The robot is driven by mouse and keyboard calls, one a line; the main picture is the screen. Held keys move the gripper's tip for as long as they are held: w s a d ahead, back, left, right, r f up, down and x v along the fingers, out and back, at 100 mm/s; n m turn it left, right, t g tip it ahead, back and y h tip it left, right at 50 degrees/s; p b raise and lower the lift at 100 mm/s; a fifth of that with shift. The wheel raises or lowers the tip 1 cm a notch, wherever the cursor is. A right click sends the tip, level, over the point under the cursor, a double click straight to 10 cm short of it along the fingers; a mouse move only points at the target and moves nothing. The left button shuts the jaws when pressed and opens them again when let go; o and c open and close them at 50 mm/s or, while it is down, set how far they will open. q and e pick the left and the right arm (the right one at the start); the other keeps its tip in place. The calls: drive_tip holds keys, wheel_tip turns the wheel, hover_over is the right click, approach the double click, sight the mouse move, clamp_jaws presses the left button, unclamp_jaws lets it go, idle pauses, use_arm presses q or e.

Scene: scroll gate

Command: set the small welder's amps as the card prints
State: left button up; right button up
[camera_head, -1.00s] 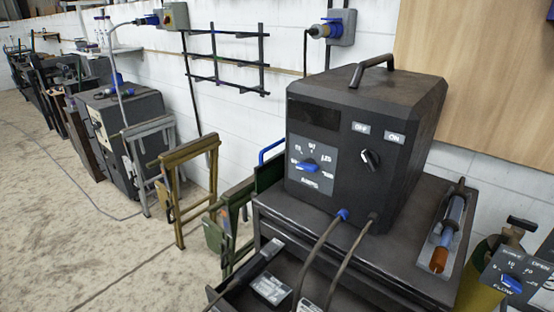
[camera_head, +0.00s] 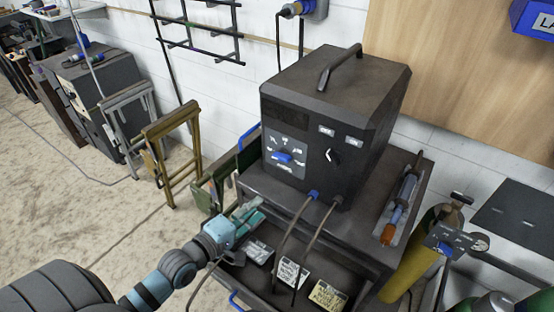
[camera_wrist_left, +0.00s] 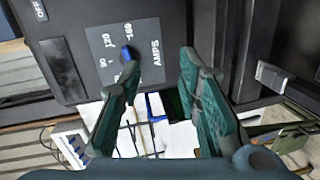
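The black welder (camera_head: 340,115) stands on a dark cabinet. Its grey AMPS plate (camera_head: 290,172) carries a blue pointer knob (camera_head: 284,157) with printed values around it; the setting is too small to read surely. In the left wrist view the knob (camera_wrist_left: 127,54) shows beside one fingertip, but I cannot tell whether they touch. My left gripper (camera_head: 256,208) is below and left of the plate; in the wrist view (camera_wrist_left: 158,62) its fingers are apart and empty. My right gripper is out of view.
Two cables (camera_head: 318,232) hang from the welder's front. An OFF/ON switch (camera_head: 332,156) sits right of the plate. A tray with an orange-tipped tool (camera_head: 388,233) lies on the cabinet's right. A yellow cylinder (camera_head: 420,255) stands further right. Folded stands (camera_head: 168,150) are at left.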

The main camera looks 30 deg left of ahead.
sight(279, 159)
use_arm(q)
drive_tip(key=w+r+n+b, duration=0.1)
drive_tip(key=w+b, duration=0.3)
drive_tip(key=w, duration=0.1)
drive_tip(key=w+r+n+t+b, duration=0.1)
drive_tip(key=w+b, duration=0.3)
drive_tip(key=w, duration=0.1)
drive_tip(key=w+a+r+n+t+b, duration=0.1)
drive_tip(key=w+b, duration=0.3)
drive_tip(key=w, duration=0.1)
drive_tip(key=shift+w+n+b, duration=0.3)
drive_tip(key=shift+n+b, duration=0.1)
clamp_jaws()
